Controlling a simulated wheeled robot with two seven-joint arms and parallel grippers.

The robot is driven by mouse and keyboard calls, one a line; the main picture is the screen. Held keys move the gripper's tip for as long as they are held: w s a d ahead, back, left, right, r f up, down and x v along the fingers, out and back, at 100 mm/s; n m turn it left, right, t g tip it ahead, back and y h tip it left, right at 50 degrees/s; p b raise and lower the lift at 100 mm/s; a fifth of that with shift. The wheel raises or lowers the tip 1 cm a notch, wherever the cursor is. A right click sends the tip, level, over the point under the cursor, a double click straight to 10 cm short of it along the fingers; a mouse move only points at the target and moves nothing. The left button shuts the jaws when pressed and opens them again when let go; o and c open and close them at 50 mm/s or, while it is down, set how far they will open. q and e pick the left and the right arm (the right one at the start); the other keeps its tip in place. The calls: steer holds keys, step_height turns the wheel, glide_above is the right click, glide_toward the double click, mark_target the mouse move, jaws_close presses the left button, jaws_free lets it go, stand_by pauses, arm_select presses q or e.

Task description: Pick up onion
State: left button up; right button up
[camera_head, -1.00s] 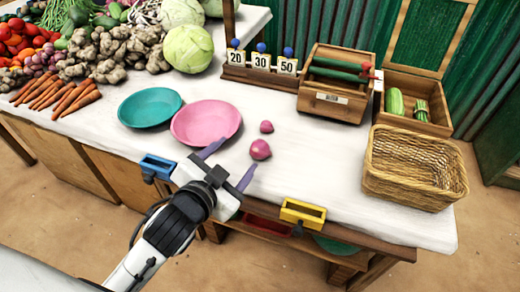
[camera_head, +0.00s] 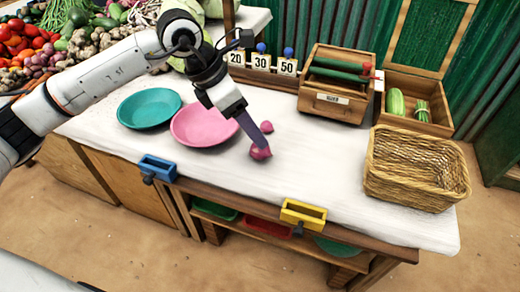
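Two pinkish-red onions sit on the white counter right of the pink bowl (camera_head: 203,128): a larger one (camera_head: 259,154) and a smaller one (camera_head: 267,127) just behind it. My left gripper (camera_head: 265,150) points down at the larger onion, and its one visible purple finger overlaps that onion from above. The other finger is hidden, so I cannot tell how far the gripper is open or whether it touches the onion. My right gripper is not in view.
A teal bowl (camera_head: 150,108) stands left of the pink one. A wicker basket (camera_head: 415,182) is at right, with a wooden box (camera_head: 333,100) and number cards (camera_head: 261,62) behind. Blue (camera_head: 157,167) and yellow (camera_head: 303,213) holders sit at the front edge. Clear counter lies right of the onions.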

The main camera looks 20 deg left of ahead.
mark_target(256, 154)
arm_select(q)
steer(key=shift+y, duration=0.5)
steer(key=x, duration=0.3)
steer(key=a+x, duration=0.1)
steer(key=x, duration=0.5)
steer(key=shift+w+a+f, duration=0.3)
steer(key=shift+a+f, duration=0.05)
steer(key=shift+f, duration=0.2)
steer(key=c, duration=1.2)
